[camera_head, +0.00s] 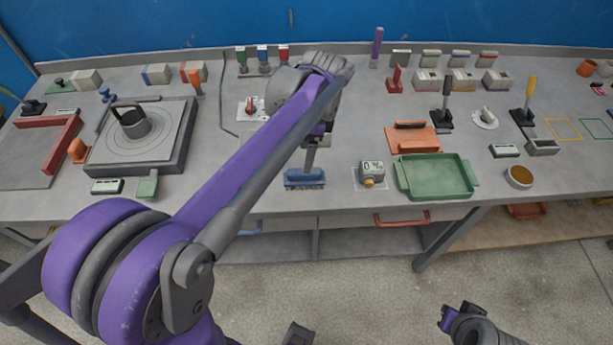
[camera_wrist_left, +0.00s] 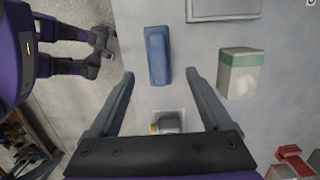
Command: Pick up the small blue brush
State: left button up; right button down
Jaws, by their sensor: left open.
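The small blue brush (camera_head: 298,180) lies on the grey bench near its front edge, with a dark lower edge. In the left wrist view the brush (camera_wrist_left: 157,50) is a long blue block. My left gripper (camera_head: 310,160) points down over the brush, partly hidden by its own arm. In the wrist view the open fingers (camera_wrist_left: 161,74) have the brush's near end between their tips in the picture; their height above it is unclear. Nothing is held. My right gripper (camera_head: 447,318) is low over the floor, away from the bench; its jaws are too small to read.
Right of the brush stand a grey gauge block (camera_head: 371,171) and a green tray (camera_head: 437,176). A white block with a green band (camera_wrist_left: 239,72) stands beside the brush in the wrist view. A turntable (camera_head: 135,145) is at left. Bare bench lies left of the brush.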

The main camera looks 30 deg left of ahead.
aim_at(304, 176)
pick_arm(q)
jog(key=f, duration=0.9)
jog(key=shift+s+a+f, duration=0.25)
jog(key=shift+s+f, duration=0.1)
grip_shut()
